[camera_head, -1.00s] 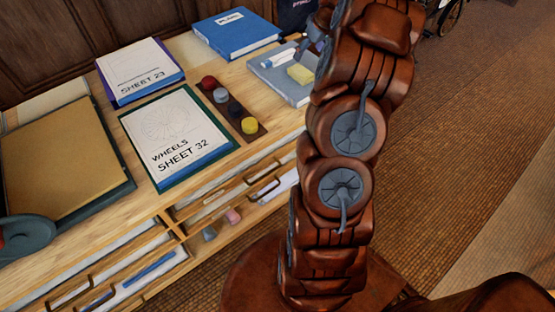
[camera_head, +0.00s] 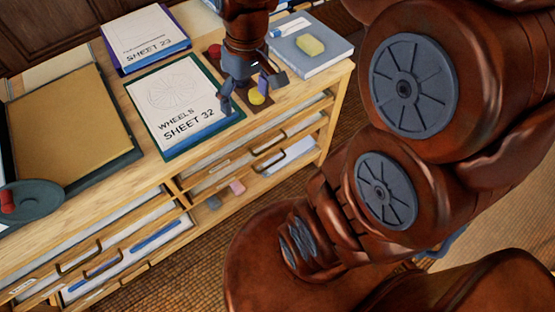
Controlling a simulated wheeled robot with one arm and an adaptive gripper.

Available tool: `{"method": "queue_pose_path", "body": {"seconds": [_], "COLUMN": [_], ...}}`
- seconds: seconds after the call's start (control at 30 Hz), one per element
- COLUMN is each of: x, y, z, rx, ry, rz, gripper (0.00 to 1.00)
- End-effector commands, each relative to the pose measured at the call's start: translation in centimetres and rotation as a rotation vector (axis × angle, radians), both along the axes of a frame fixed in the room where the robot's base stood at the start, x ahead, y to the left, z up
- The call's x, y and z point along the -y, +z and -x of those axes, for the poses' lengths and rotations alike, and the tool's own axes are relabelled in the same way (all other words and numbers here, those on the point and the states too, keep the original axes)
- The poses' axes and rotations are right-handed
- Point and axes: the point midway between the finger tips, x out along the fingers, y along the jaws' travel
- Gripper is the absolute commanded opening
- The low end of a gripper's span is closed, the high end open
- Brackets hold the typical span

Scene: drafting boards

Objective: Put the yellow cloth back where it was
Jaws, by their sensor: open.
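A small yellow block-like pad (camera_head: 310,45), which looks like the yellow cloth, lies on a grey book (camera_head: 330,60) at the right end of the wooden cabinet top. My gripper (camera_head: 251,93) points down over a dark strip left of that book, its fingers apart. A yellow round piece (camera_head: 257,97) on the strip shows between and just below the fingers; I cannot tell whether they touch it. The gripper hides most of the strip and a piece on it. The pad is apart from the gripper.
A red round piece (camera_head: 214,50) sits at the strip's far end. The WHEELS sheet (camera_head: 180,95) lies close left of the gripper, with SHEET 23 (camera_head: 145,40) behind. A tan board (camera_head: 70,125) is at left. Open-fronted drawers (camera_head: 130,255) line the cabinet front.

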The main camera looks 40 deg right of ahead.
Motion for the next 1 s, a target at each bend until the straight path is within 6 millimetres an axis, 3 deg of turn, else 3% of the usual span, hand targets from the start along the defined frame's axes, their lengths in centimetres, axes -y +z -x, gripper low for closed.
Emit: {"method": "queue_pose_path", "body": {"seconds": [0.2, 0.43, 0.6, 1.0], "x": [-2.8, -3.4, -3.5, -3.5], "y": [-0.6, -1.7, -2.0, -1.5], "z": [7.9, 13.8, 15.4, 15.4], "rx": [-0.081, -0.14, -0.155, -0.157], "ry": [-0.02, -0.059, -0.074, -0.075], "rz": [0.057, 0.108, 0.122, 0.122], "gripper": [0.86, 0.86, 0.86, 0.86]}}
